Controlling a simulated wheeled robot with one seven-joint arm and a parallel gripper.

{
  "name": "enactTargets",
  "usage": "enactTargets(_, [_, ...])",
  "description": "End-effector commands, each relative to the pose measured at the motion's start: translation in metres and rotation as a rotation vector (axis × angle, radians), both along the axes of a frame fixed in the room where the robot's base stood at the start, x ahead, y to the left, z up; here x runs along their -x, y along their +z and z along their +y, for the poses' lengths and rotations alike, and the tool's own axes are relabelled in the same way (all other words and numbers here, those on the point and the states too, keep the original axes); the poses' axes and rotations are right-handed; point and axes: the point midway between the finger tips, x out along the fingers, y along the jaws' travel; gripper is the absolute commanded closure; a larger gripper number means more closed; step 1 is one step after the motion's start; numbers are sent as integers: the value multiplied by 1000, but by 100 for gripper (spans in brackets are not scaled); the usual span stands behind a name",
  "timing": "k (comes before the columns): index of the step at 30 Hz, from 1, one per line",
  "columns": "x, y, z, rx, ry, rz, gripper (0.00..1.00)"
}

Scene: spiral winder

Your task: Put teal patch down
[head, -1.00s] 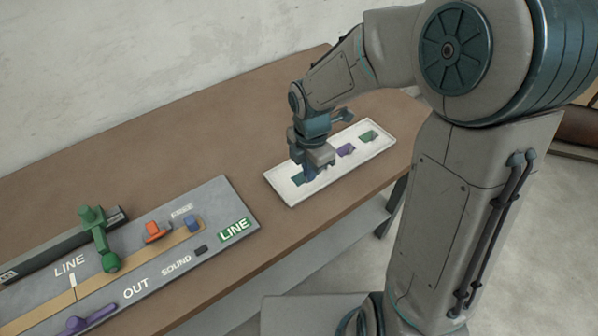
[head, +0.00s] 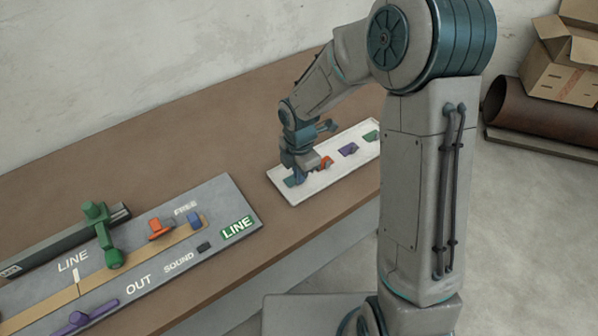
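The teal patch (head: 290,182) shows at the left end of the white tray (head: 309,192). My gripper (head: 299,180) points down right at it, with the fingertips at tray level and partly covering the patch. I cannot tell whether the fingers hold the patch or only stand beside it, nor whether the patch touches the tray. An orange-red piece (head: 326,162), a purple piece (head: 348,149) and a green piece (head: 371,136) sit in a row on the tray to the right.
A grey panel (head: 215,255) at the left carries a green lever (head: 104,235), an orange piece (head: 160,229), a blue knob (head: 194,219) and a purple lever (head: 80,318). Brown table (head: 190,140) is bare behind. Boxes (head: 560,65) stand at the far right.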

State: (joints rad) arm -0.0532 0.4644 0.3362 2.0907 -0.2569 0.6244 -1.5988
Motion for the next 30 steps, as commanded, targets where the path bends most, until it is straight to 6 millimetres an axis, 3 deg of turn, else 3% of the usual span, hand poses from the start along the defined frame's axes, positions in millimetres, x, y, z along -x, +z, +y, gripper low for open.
enactTargets(5, [0,-5,0,0,0,0,100])
enactTargets(6, [0,-4,0,0,0,0,87])
enactTargets(8, [0,-3,0,0,0,0,74])
enactTargets(19, [0,4,0,0,0,-1,74])
enactTargets(23, [-1,23,0,-1,-1,-4,74])
enactTargets(30, [-1,76,0,-1,-1,-5,74])
